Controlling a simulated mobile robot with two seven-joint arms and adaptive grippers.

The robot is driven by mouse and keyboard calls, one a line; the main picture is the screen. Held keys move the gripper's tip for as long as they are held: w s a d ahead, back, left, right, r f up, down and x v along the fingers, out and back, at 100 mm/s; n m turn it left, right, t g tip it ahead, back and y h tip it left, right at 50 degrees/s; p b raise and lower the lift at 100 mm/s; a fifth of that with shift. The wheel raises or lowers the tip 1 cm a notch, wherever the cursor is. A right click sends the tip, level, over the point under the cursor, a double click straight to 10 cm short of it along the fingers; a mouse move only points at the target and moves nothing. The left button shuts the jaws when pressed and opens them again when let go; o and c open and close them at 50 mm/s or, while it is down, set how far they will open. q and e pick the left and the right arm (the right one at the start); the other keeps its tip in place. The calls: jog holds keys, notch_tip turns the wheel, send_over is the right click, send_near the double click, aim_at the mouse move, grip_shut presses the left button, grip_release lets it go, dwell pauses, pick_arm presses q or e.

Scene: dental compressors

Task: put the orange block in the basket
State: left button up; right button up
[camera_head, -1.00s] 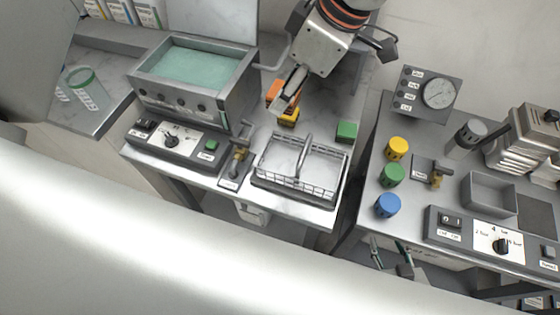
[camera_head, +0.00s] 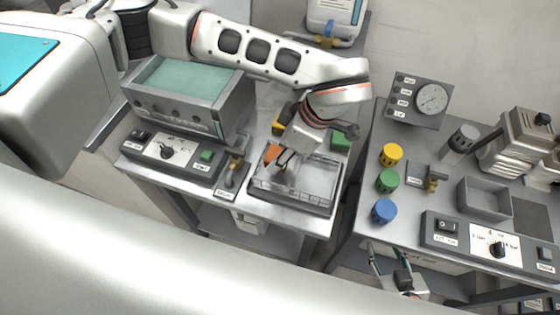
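The gripper points down over the back left part of the wire basket (camera_head: 292,203), and the block is by the basket's rear rim. The basket stands on the front of the left bench and its inside looks empty. The fingers and wrist hide part of the block and of the basket's rear side.
A yellow block (camera_head: 279,124) and a green block (camera_head: 340,140) lie behind the basket. A valve (camera_head: 234,166) and a control panel (camera_head: 168,151) stand to its left, with a teal-filled tank (camera_head: 190,82) behind. A gap separates the right bench (camera_head: 400,228).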

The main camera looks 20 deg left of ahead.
pick_arm(q)
notch_tip(320, 180, down, 3)
jog(key=shift+f, duration=0.35)
jog(key=shift+f, duration=0.15)
jog(key=o, duration=0.9)
